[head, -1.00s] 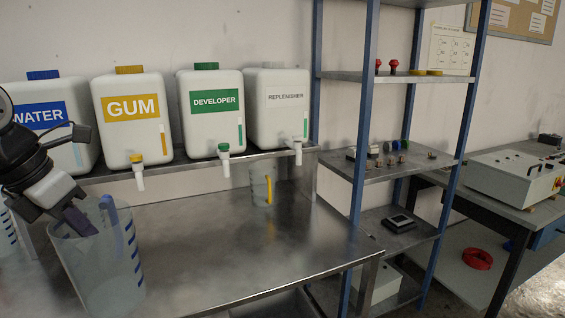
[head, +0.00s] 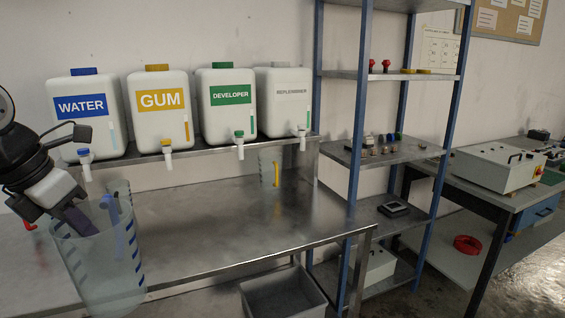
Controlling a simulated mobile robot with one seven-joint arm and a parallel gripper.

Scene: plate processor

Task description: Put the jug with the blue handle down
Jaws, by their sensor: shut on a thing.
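The jug with the blue handle (head: 105,278) is a clear, tall jug with blue marks, at the lower left of the head view. Its blue handle (head: 113,209) shows near the rim. My gripper (head: 80,220) is shut on the jug at its upper part. The exact contact of the fingers is hard to see through the clear wall. The jug looks upright, in front of the steel bench (head: 200,225). I cannot tell whether its base touches anything.
Water (head: 85,128), gum (head: 165,125), developer (head: 228,118) and replenisher (head: 285,115) tanks stand on a raised shelf. A jug with a yellow handle (head: 268,165) stands at the bench's back. A grey tub (head: 285,292) is below. The bench's middle is clear.

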